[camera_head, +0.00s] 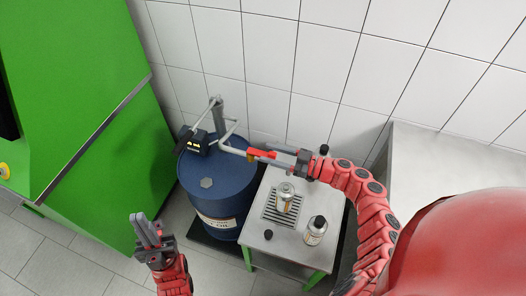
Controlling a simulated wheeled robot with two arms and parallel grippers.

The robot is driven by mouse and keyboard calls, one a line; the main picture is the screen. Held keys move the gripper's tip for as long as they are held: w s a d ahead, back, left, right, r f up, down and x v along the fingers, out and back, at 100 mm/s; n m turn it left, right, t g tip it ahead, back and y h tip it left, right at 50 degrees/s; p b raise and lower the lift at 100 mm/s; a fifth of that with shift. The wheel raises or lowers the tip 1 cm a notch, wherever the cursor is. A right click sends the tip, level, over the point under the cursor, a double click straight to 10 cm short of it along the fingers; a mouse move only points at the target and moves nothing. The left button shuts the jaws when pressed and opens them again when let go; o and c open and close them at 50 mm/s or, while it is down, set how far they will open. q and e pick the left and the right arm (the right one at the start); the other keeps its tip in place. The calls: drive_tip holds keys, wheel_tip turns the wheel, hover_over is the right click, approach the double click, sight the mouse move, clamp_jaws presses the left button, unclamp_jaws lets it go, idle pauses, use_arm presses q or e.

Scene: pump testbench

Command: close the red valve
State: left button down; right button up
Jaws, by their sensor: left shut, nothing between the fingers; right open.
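The red valve (262,153) is a small red handle at the end of a grey pipe (235,150) that comes from the pump on a blue drum (225,190). My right gripper (279,158) is open, with its grey fingers pointing left at the red handle. The fingers overlap the handle's right end in the head view; I cannot tell whether they touch it. My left gripper (146,229) is shut and empty at the lower left, well away from the valve.
A steel-topped table (265,247) below the valve carries a jar (285,196) on a drain grate, a dark-capped bottle (315,231) and a small black cap (268,234). A green cabinet (75,70) stands left. A white tiled wall (310,60) is behind.

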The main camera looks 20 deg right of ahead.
sight(261, 152)
drive_tip(key=shift+x, duration=1.45)
clamp_jaws()
idle(0.3)
